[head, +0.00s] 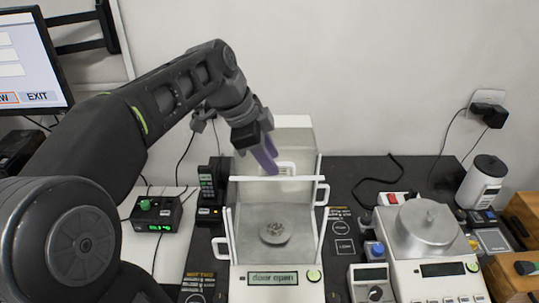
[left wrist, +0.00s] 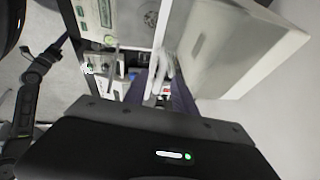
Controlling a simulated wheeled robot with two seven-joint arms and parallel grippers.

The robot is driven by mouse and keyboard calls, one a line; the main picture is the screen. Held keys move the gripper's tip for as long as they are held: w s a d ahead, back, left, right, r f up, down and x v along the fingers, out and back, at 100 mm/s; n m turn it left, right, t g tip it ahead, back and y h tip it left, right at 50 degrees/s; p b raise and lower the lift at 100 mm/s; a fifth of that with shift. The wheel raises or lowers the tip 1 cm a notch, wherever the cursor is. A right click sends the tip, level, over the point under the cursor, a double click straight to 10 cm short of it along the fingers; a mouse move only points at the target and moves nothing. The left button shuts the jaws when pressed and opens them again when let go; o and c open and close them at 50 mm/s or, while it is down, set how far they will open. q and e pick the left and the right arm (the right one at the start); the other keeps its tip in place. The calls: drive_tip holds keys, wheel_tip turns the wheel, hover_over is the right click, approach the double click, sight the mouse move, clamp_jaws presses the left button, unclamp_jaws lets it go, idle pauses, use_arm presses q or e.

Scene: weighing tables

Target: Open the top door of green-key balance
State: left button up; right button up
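The balance with a glass draft shield (head: 285,258) stands in the middle of the head view. Its display (head: 272,279) reads "door open", with a green key (head: 314,276) beside it. A round pan (head: 275,232) is inside. White handles show at the sides and at the top back (head: 286,168). My left gripper (head: 266,163) reaches down over the shield's upper back edge. In the left wrist view its purple fingers (left wrist: 160,92) are apart, with a white handle (left wrist: 167,72) between them; I cannot tell whether they touch it. My right gripper is out of view.
A second balance (head: 432,275) with a bare pan stands at the right. A black box with a green display (head: 153,213) and a dark handset (head: 212,188) stand left. A monitor (head: 32,62) is at far left.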

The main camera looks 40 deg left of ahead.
use_arm(q)
clamp_jaws()
idle(1.4)
